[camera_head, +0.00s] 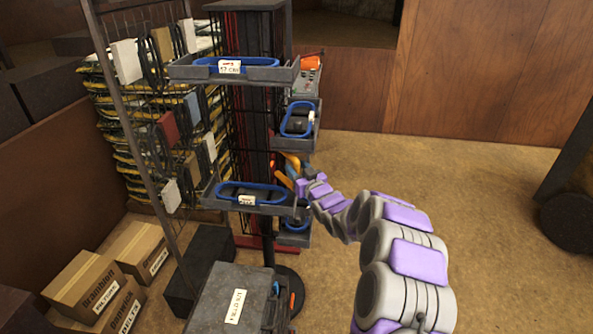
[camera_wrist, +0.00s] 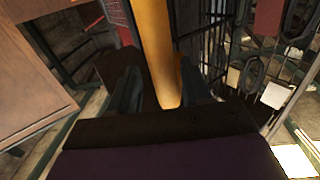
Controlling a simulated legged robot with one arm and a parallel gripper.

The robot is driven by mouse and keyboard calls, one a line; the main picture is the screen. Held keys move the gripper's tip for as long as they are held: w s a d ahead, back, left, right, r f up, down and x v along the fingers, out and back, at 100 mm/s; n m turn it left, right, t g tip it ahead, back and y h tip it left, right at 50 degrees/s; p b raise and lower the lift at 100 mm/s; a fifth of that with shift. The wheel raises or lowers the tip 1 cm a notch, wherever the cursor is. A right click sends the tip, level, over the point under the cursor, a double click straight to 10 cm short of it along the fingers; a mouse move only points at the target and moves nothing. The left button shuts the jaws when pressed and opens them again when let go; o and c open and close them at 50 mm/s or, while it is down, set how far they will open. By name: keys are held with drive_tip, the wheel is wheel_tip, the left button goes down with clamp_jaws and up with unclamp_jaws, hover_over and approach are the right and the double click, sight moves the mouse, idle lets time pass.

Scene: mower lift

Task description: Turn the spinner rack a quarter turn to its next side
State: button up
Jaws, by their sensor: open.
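The spinner rack stands left of centre in the head view. Its grey trays, such as the top tray (camera_head: 180,72), a side tray (camera_head: 311,104) and the lower front tray (camera_head: 213,203), hold blue-banded dark items. Its round dark base (camera_head: 290,288) rests on the floor. My gripper (camera_head: 298,178) is at the rack's right side, beside an orange upright part (camera_head: 292,163). In the wrist view my gripper (camera_wrist: 158,92) is open, with a yellow-orange bar (camera_wrist: 155,45) running between its two dark fingers. Contact with the bar cannot be told.
A wire display panel (camera_head: 150,120) with hanging items stands left of the rack. Cardboard boxes (camera_head: 85,280) lie at lower left. A grey case (camera_head: 225,290) sits in front of the rack. The floor (camera_head: 440,170) to the right is clear, up to a dark wheeled thing (camera_head: 570,220).

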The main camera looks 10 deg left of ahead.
drive_tip(key=shift+d, duration=0.15)
drive_tip(key=shift+c, duration=0.2)
drive_tip(key=shift+a, duration=0.65)
drive_tip(key=c, duration=0.6)
drive_tip(key=shift+d+f, duration=0.1)
drive_tip(key=shift+d, duration=0.05)
clamp_jaws()
